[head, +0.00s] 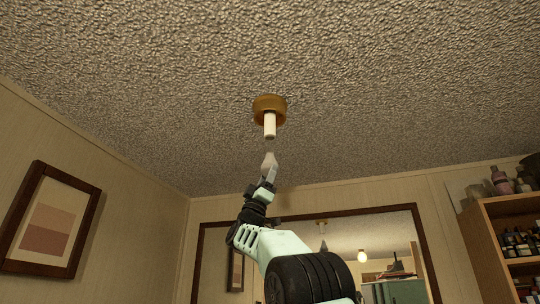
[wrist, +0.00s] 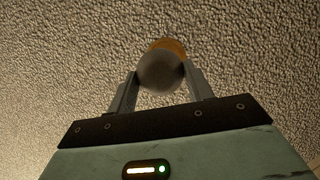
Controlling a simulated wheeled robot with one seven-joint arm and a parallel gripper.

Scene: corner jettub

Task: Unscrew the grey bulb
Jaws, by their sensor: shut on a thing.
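The grey bulb (wrist: 160,71) is between the two fingers of my gripper (wrist: 162,88) in the wrist view. My gripper is shut on it. In the head view the bulb (head: 269,160) stands upright at the top of my gripper (head: 268,174). A gap shows between the bulb's tip and the white socket (head: 270,125) above it. The socket hangs from a round brass-coloured ceiling base (head: 269,104). In the wrist view the base (wrist: 172,45) is partly hidden behind the bulb.
The rough ceiling (head: 400,70) is bare around the fixture. A framed picture (head: 48,222) hangs on the left wall. A wooden shelf (head: 485,240) with bottles and jars stands at the right. A wide mirror (head: 385,235) is on the wall behind my arm.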

